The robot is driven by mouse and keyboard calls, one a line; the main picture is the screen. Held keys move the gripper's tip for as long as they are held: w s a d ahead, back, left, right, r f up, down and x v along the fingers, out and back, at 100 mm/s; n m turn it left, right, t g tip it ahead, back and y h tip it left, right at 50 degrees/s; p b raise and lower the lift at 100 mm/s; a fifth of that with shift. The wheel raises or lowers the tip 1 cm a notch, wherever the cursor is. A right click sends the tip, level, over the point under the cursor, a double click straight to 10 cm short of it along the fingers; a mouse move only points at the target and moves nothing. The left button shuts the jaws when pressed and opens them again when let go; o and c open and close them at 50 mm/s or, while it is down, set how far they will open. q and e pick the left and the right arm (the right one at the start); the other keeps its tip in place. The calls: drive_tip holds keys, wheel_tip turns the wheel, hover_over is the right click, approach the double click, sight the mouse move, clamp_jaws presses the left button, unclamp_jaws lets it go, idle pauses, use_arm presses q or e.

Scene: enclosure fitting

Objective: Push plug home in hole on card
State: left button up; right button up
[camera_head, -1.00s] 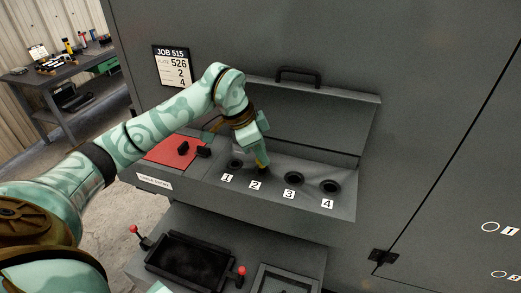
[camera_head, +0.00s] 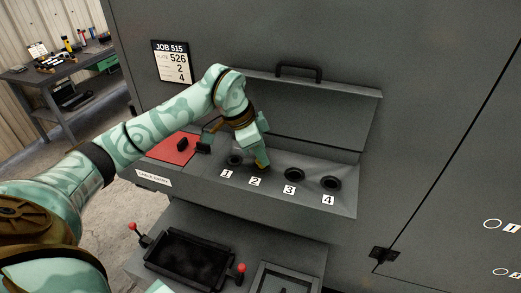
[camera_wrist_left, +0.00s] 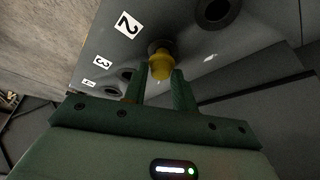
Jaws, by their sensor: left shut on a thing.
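My left gripper (camera_head: 262,166) reaches down to the hole row, at the label 2 (camera_head: 256,181). In the left wrist view its two green fingers (camera_wrist_left: 160,85) are shut on a yellow plug (camera_wrist_left: 160,66). The plug's far end meets the dark ring of hole 2 (camera_wrist_left: 158,46), beside its label; how deep it sits cannot be told. In the head view the gripper hides most of that hole. The job card (camera_head: 172,64) reads JOB 515, with 526, 2 and 4 below; its small words are unreadable. My right gripper is out of view.
Holes 1 (camera_head: 235,160), 3 (camera_head: 294,175) and 4 (camera_head: 330,183) look empty. A raised lid (camera_head: 320,112) stands behind the row. A red panel (camera_head: 170,149) lies left. A black tray (camera_head: 190,257) with red-knobbed levers is below.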

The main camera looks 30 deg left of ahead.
use_arm(q)
drive_tip(key=shift+f+b, duration=0.55)
drive_tip(key=shift+f, duration=0.35)
drive_tip(key=o, duration=1)
drive_tip(key=shift+r, duration=0.1)
drive_tip(key=shift+r, duration=0.1)
drive_tip(key=b+v, duration=0.1)
drive_tip(key=v, duration=1.5)
drive_tip(key=shift+r, duration=0.1)
